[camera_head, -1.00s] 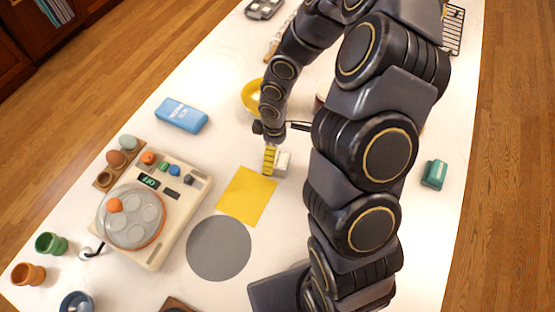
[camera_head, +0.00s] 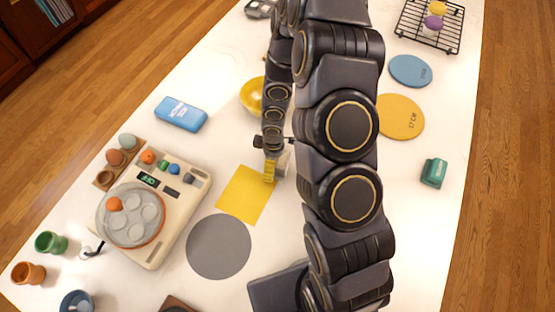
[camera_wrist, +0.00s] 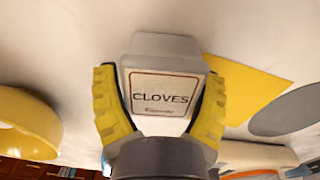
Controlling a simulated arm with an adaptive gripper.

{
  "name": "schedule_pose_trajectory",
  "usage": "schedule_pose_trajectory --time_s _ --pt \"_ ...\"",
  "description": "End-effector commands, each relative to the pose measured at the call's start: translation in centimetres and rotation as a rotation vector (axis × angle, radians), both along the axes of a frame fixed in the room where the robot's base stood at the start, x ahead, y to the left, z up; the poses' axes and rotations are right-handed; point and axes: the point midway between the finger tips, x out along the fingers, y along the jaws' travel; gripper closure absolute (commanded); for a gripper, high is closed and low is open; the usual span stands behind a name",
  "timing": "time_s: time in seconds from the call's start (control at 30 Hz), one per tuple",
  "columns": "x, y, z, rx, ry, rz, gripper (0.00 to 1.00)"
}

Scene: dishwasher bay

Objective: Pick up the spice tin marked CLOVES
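The white tin marked CLOVES (camera_wrist: 162,88) stands in the middle of the wrist view, its framed label facing the camera. My gripper (camera_wrist: 160,78) has its two yellow fingers apart, one on either side of the tin and very close to it. I cannot make out firm contact. In the head view my gripper (camera_head: 269,172) is low at the table beside the tin (camera_head: 284,162), which is partly hidden by my arm. The tin appears to be on the white table.
A yellow sheet (camera_head: 246,194) and a grey disc (camera_head: 219,247) lie near the tin. A yellow bowl (camera_head: 252,96) is behind it. A blue case (camera_head: 181,114) and a cooker-like device (camera_head: 150,210) are left. A green tin (camera_head: 434,173) is right.

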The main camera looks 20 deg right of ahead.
Motion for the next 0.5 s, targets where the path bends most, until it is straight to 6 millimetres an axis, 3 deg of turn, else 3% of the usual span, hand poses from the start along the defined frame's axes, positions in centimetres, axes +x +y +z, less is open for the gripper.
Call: schedule_pose_trajectory --time_s 0.03,0.1,0.5 --pt "0.01 -0.01 0.0 0.0 0.0 0.0 0.61" --pt "0.0 -0.01 0.0 0.0 0.0 0.0 0.71" --pt "0.02 -0.03 0.11 -0.001 0.0 0.0 0.72"
